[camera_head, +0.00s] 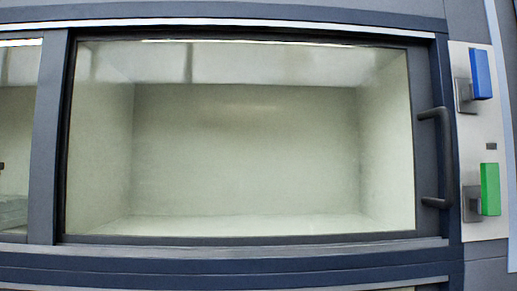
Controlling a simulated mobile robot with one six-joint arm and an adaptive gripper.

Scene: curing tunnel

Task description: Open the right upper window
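A wide glass window (245,140) in a dark frame fills most of the head view. It appears closed, its frame flush with the dark blue-grey surround. A dark vertical bar handle (447,160) is on the right side of its frame. Through the glass I see a pale, empty chamber with a light floor. My gripper is not in view.
Right of the window, a light panel (483,145) carries a blue block (481,74) above and a green block (490,189) below, each on a grey mount close to the handle. Part of another window (17,130) shows at the left edge.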

